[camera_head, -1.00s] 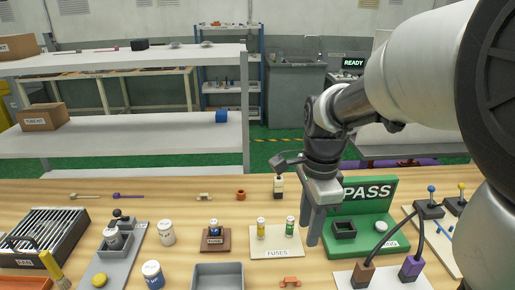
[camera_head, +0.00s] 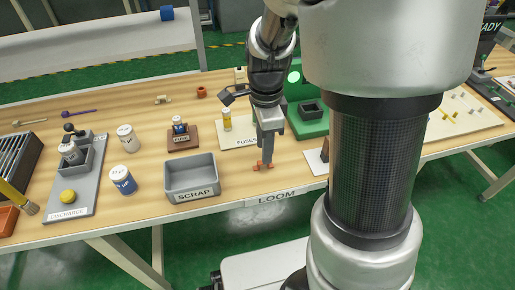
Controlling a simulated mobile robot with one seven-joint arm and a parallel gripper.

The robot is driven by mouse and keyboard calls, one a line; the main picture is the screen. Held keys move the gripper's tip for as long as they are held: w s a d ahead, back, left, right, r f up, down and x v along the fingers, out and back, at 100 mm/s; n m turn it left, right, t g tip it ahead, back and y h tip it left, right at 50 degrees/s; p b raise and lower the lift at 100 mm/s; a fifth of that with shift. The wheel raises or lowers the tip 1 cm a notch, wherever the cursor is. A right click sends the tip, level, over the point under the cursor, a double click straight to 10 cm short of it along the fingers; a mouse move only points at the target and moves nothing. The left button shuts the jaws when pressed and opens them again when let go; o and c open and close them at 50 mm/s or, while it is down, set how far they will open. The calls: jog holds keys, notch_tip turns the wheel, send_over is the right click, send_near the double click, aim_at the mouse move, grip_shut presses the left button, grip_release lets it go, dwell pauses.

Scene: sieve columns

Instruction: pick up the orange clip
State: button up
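The orange clip (camera_head: 257,167) lies on the wooden table near its front edge, just right of the scrap bin. My gripper (camera_head: 265,158) points down right over the clip, with its fingertips at the clip's height or very close to it. The fingers cover part of the clip. I cannot tell whether they touch it or have closed around it.
The grey scrap bin (camera_head: 191,178) stands close to the left of my gripper. The fuses board (camera_head: 233,140) with a yellow fuse and the green stand (camera_head: 309,126) are just behind. White jars (camera_head: 122,181) stand further left. The table's front edge (camera_head: 220,207) is near.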

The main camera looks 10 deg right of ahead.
notch_tip(320, 180, down, 5)
jog(key=shift+a+r+b, duration=0.1)
jog(key=shift+r+b, duration=0.1)
jog(key=shift+b, duration=0.75)
jog(key=shift+r, duration=0.1)
grip_shut()
